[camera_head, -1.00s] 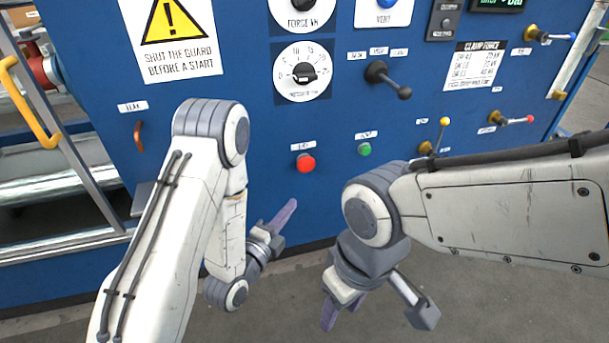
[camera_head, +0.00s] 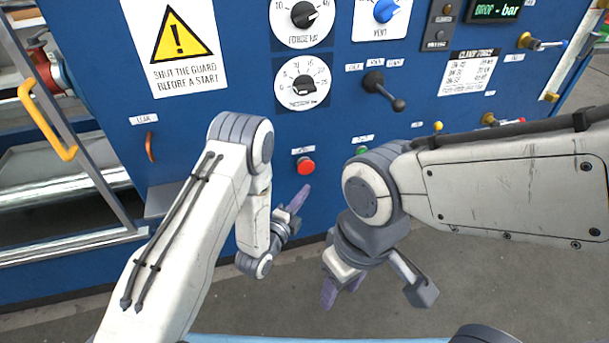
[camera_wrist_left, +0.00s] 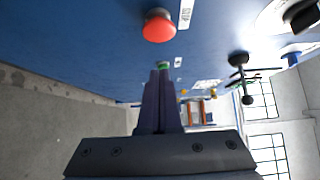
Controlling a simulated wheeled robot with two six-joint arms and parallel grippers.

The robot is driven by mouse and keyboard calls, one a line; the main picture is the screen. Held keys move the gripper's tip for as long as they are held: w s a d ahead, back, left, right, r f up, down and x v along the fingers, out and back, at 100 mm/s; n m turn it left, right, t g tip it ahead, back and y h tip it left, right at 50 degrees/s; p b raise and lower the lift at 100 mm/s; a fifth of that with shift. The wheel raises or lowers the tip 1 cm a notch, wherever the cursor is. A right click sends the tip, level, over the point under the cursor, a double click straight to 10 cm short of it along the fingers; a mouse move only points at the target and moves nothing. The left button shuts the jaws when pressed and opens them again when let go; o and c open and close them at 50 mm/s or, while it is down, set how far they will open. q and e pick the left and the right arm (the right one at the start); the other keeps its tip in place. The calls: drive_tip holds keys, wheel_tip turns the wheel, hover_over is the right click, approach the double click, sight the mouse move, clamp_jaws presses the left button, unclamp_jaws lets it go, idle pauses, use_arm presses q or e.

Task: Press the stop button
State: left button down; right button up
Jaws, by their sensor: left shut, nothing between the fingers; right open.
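The stop button is a red round push button (camera_head: 306,166) on the blue panel, under a small white label too small to read. It also shows near the top of the left wrist view (camera_wrist_left: 158,26). My left gripper (camera_head: 302,194) is shut and empty, just below the red button in the head view and apart from it. Its purple fingers (camera_wrist_left: 159,100) are together in the left wrist view. My right gripper (camera_head: 338,290) is open and hangs lower, away from the panel, its fingers partly hidden by its own wrist.
A green button (camera_head: 362,150) sits right of the red one, partly behind my right arm. A black lever (camera_head: 385,90) sticks out above it. Dials (camera_head: 302,85) and a yellow-knobbed lever (camera_head: 437,127) are also on the panel. Bare floor lies below.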

sight(311, 168)
use_arm(q)
drive_tip(key=w+b, duration=0.1)
drive_tip(key=w, duration=0.4)
drive_tip(key=shift+w+d, duration=0.15)
drive_tip(key=shift+w, duration=0.65)
